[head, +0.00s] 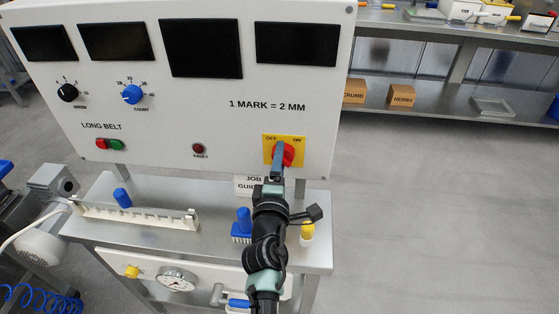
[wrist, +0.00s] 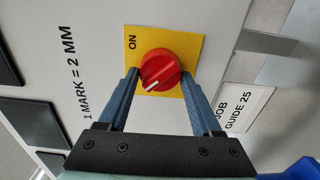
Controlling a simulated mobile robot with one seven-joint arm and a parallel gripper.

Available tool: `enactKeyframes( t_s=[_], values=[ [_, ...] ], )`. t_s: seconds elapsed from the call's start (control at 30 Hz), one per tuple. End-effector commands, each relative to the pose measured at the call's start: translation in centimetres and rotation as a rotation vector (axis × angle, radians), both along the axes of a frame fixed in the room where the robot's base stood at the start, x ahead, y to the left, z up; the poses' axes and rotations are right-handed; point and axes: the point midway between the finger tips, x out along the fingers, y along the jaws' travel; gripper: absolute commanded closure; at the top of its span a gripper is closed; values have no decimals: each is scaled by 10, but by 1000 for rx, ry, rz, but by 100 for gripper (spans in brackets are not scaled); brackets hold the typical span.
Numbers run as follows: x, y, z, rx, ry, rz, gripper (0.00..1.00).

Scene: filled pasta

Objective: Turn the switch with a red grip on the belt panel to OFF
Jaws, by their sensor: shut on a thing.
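The switch's round red grip (head: 289,156) sits on a yellow plate (head: 299,138) at the lower right of the white belt panel. The plate reads OFF at left and ON at right in the head view. In the wrist view the red grip (wrist: 161,68) lies between the two fingers of my gripper (wrist: 160,77), which is shut on it. Its white mark points down and left there, away from ON and toward the OFF side. The OFF label is hidden in the wrist view. In the head view my gripper (head: 279,160) partly covers the grip.
The panel also carries a black knob (head: 67,92), a blue knob (head: 132,95), red and green buttons (head: 109,144) and a fault lamp (head: 199,149). A white rack (head: 140,215) and a blue-handled item (head: 243,222) stand on the bench below. Open floor lies at right.

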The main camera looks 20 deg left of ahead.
Motion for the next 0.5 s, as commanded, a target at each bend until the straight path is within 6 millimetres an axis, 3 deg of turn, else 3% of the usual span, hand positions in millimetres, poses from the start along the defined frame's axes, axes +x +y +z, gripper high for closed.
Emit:
enactKeyframes(
  t_s=[0.3,0.33,0.47,0.5],
  values=[
    [0,0,0,-6,-2,0,89],
    [0,0,0,-6,-2,0,29],
    [0,0,0,-5,-1,0,5],
    [0,0,0,-5,-1,0,4]
  ],
)
